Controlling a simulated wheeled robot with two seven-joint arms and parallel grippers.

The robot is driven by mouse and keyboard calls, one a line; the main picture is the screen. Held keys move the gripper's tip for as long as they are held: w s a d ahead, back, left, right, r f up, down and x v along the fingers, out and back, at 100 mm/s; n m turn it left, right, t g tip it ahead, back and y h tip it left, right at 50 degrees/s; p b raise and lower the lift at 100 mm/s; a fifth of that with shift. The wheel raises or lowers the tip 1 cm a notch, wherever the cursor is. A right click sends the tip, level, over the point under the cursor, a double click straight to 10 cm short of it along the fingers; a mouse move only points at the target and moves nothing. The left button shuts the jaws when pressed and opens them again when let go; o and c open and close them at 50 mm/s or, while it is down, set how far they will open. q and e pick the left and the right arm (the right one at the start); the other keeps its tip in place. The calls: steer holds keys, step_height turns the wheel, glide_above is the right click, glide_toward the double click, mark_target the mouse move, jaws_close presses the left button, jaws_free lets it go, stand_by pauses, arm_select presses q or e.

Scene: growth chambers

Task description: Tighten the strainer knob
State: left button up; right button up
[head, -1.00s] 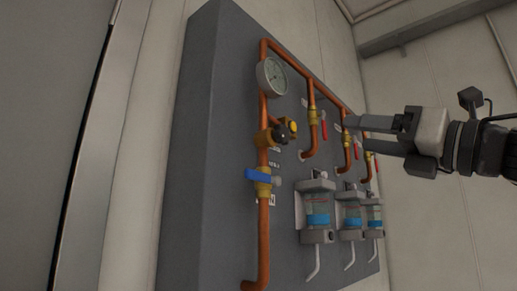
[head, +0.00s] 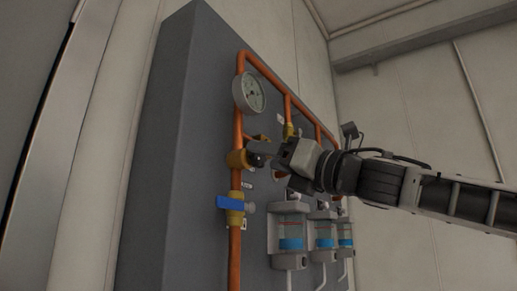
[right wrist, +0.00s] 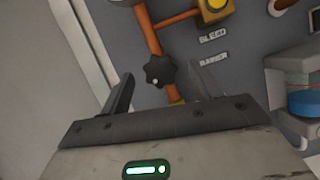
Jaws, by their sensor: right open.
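The strainer knob (right wrist: 159,70), black and lobed, sits on the copper pipe in the right wrist view. It is beside a label that reads partly "RAINER". My right gripper (right wrist: 163,85) is open, with one finger on either side of the knob in that picture. I cannot tell whether either finger touches it. In the head view my right gripper (head: 263,161) is at the brass strainer body (head: 238,159) and hides the knob. My left gripper is not in view.
A pressure gauge (head: 250,94) is above the strainer and a blue valve handle (head: 230,203) below it. Several clear bowls with blue bands (head: 291,243) hang lower right on the grey panel (head: 160,200).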

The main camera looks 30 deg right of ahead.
mark_target(258, 167)
steer(key=shift+x, duration=1.8)
steer(key=c, duration=1)
